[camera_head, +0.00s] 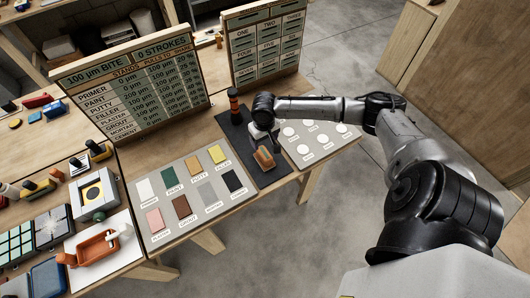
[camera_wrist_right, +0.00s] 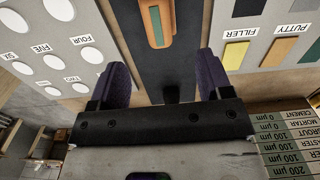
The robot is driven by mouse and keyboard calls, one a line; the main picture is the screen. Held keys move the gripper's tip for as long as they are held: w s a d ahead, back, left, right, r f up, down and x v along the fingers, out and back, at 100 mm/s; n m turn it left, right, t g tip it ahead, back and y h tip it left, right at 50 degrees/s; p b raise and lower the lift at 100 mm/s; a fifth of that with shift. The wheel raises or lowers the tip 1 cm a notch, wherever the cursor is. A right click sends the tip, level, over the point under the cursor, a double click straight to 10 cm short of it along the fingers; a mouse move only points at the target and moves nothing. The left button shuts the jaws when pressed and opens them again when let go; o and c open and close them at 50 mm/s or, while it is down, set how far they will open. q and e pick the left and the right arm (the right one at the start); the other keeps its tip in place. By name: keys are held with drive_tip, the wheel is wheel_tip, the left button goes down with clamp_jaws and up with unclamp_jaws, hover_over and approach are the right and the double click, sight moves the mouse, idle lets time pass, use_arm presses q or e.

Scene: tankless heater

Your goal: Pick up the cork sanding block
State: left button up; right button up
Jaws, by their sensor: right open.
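An orange-brown block (camera_head: 265,159), which looks like the cork sanding block, lies on a dark mat (camera_head: 275,178) near the table's front edge. In the right wrist view the block (camera_wrist_right: 167,26) shows a green strip down its middle and is cut off by the top edge. My right gripper (camera_head: 262,138) is over the mat, just behind the block. In the right wrist view its two fingers (camera_wrist_right: 162,66) are spread apart, with only the mat between them and the block beyond their tips. My left gripper is not in view.
A panel of colour swatches (camera_head: 190,190) lies left of the mat, and a panel of white discs (camera_head: 318,140) lies right. A dark cylinder with orange bands (camera_head: 233,98) stands at the mat's back. Two upright boards (camera_head: 130,85) and (camera_head: 265,45) stand behind.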

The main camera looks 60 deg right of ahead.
sight(264, 153)
drive_tip(key=shift+w+d+f, duration=0.15)
drive_tip(key=shift+d+f, duration=0.1)
drive_tip(key=shift+d, duration=0.1)
wheel_tip(264, 153, down, 6)
drive_tip(key=shift+f+b, duration=0.2)
drive_tip(key=shift+b, duration=0.25)
drive_tip(key=shift+f+b, duration=0.4)
drive_tip(key=shift+f, duration=2.65)
drive_tip(key=c, duration=0.9)
drive_tip(key=shift+r, duration=0.1)
